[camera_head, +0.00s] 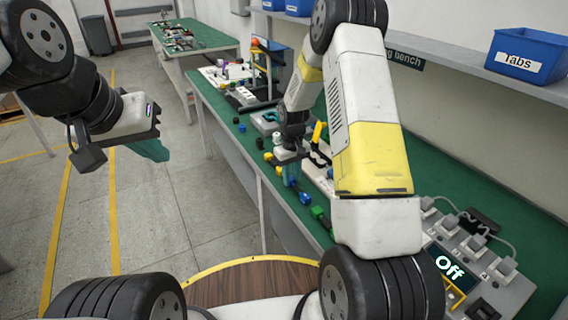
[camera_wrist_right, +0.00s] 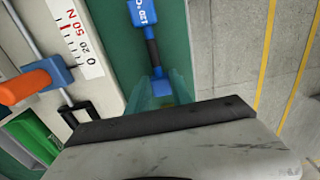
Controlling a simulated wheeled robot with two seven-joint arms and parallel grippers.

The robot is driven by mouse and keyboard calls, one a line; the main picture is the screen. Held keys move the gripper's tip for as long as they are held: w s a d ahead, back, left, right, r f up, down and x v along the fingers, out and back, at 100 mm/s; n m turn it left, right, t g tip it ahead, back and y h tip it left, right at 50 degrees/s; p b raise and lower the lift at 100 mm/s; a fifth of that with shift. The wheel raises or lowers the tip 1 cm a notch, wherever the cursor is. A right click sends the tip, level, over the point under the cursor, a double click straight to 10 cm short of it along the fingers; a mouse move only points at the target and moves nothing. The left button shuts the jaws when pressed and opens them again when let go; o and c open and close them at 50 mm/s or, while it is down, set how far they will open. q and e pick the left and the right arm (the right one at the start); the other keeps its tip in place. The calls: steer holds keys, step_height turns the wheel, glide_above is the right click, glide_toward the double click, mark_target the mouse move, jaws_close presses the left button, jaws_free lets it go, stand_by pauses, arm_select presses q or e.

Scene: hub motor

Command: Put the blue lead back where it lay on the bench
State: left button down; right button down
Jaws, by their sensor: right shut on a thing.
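My right gripper (camera_head: 290,174) points down over the near edge of the green bench (camera_head: 232,128). Its teal fingers show in the right wrist view (camera_wrist_right: 160,90), shut on a blue end piece (camera_wrist_right: 160,87). A dark shaft joins this piece to a larger blue body with white lettering (camera_wrist_right: 145,14); this looks like the blue lead. In the head view a blue piece (camera_head: 304,198) shows just below the fingertips. I cannot tell whether the lead touches the bench. My left gripper (camera_head: 152,150) hangs over the floor, away from the bench; its finger gap is not clear.
A white scale board marked in N (camera_wrist_right: 88,45) with an orange handle (camera_wrist_right: 25,86) lies beside the right gripper. Near it are a green part (camera_head: 320,215) and small yellow and black pieces. A unit reading "Off" (camera_head: 450,265) stands right. A blue "Tabs" bin (camera_head: 527,52) is shelved.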

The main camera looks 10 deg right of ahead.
steer(key=shift+f, duration=0.1)
steer(key=c, duration=1.1)
jaws_free()
steer(key=shift+c, duration=0.2)
steer(key=s+r+t, duration=0.1)
steer(key=s+r, duration=0.2)
steer(key=r, duration=0.8)
steer(key=s+r+t, duration=0.1)
steer(key=s+r, duration=0.1)
steer(key=r, duration=0.9)
steer(key=s+r+m+t+y, duration=0.1)
steer(key=s+r, duration=0.4)
steer(key=s, duration=0.6)
steer(key=s+r+m+t+y, duration=0.1)
steer(key=s+r, duration=0.5)
steer(key=s, duration=0.6)
steer(key=shift+a+r+m+t, duration=0.15)
steer(key=shift+a+m+t, duration=0.45)
steer(key=shift+t, duration=0.5)
